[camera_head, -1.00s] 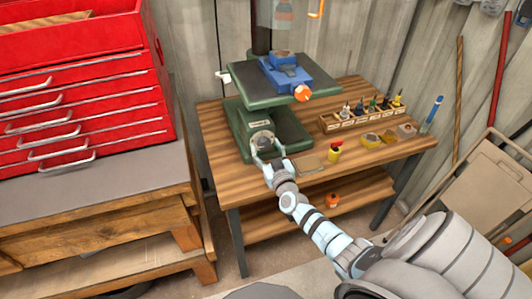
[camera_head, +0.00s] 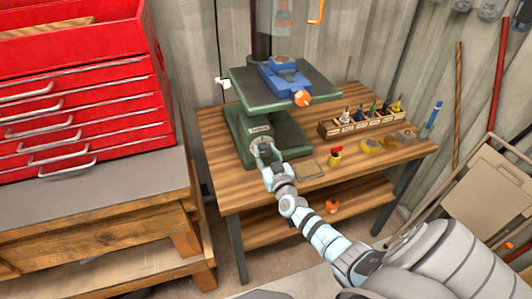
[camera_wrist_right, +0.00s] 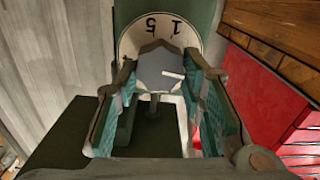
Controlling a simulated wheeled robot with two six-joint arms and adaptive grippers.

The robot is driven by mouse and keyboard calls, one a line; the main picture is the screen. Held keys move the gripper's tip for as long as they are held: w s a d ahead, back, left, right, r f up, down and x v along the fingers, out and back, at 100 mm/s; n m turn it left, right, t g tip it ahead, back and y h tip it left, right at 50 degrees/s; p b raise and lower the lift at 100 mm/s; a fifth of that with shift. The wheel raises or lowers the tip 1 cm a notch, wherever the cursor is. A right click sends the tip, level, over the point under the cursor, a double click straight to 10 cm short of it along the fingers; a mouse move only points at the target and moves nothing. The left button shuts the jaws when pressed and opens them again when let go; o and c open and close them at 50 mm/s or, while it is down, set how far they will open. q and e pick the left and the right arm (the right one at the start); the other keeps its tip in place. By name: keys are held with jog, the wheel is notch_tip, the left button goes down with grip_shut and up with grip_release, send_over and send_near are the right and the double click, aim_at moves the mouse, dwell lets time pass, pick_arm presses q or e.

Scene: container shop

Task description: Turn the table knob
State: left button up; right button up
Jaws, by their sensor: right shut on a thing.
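The green drill press (camera_head: 250,133) stands on the wooden table, and its round grey knob (camera_head: 263,146) is low on the front. My right gripper (camera_head: 266,154) is at the knob, its fingers on either side of it and hiding part of it. In the right wrist view, the grey faceted knob (camera_wrist_right: 160,72) sits between the two fingers, which are shut on it. A pale dial (camera_wrist_right: 164,28) with the digits 1 and 5 shows behind the knob, with a small white mark on the knob's face. My left gripper is not in view.
A blue vise (camera_head: 287,76) with an orange knob sits on the press's upper table. A red tool chest (camera_head: 80,100) is at the left.

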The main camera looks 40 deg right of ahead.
jog(key=m, duration=0.8)
jog(key=shift+s+d+f, duration=0.1)
jog(key=shift+d, duration=0.05)
jog(key=m, duration=0.4)
jog(key=shift+f+b, duration=0.1)
jog(key=shift+b, duration=0.2)
jog(key=shift+d+m+b, duration=0.1)
jog(key=shift+m+b, duration=0.2)
jog(key=shift+m, duration=1.9)
jog(key=o, duration=1.1)
jog(key=shift+o, duration=0.2)
jog(key=v, duration=1.2)
